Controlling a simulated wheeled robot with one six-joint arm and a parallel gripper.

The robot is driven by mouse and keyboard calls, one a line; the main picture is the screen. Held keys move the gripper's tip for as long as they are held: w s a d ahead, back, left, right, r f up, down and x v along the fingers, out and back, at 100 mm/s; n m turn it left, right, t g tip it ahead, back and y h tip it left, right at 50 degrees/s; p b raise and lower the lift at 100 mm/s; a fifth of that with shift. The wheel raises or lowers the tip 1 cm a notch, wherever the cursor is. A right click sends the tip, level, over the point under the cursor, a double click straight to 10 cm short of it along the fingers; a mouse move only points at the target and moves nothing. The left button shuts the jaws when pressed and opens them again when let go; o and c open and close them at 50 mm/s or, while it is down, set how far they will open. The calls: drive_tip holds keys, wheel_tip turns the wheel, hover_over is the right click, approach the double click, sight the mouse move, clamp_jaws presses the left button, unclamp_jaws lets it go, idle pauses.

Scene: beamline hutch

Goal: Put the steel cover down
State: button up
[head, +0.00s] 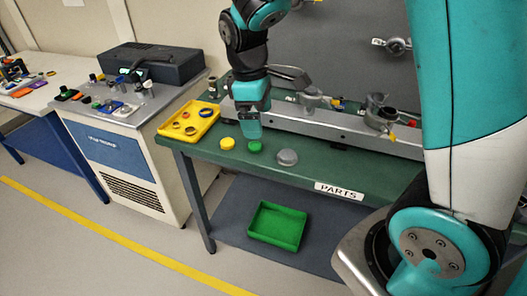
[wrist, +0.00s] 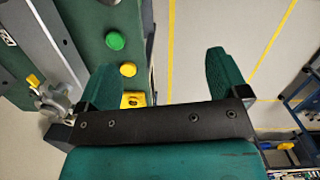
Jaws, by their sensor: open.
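A grey domed cap (head: 287,157), which looks like the steel cover, rests on the green PARTS table (head: 310,170) near its front edge. A green cap (head: 254,147) and a yellow cap (head: 227,143) sit in a row to its left. My gripper (head: 252,134) appears just above the green cap in the head view, left of the grey cap. In the wrist view my gripper (wrist: 162,75) has its fingers wide apart with nothing held. The green cap (wrist: 115,40) and yellow cap (wrist: 128,69) show there too; I cannot make out the grey cap clearly.
A yellow tray (head: 189,121) with rings stands at the table's left end. A metal rail (head: 300,122) with clamps runs along the back. A green bin (head: 277,226) lies below the table. A grey-topped cabinet (head: 130,150) stands left.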

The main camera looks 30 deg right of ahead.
drive_tip(key=s+a+r+m+y, duration=0.1)
drive_tip(key=s+a+r+y, duration=0.1)
drive_tip(key=s+a, duration=0.3)
drive_tip(key=s+a+r+m+y, duration=0.1)
drive_tip(key=s+a+r+y, duration=0.2)
drive_tip(key=s, duration=1.1)
drive_tip(key=a+r, duration=0.2)
drive_tip(key=a, duration=0.1)
drive_tip(key=shift+s+t, duration=0.25)
drive_tip(key=shift+t, duration=0.15)
drive_tip(key=shift+r, duration=0.1)
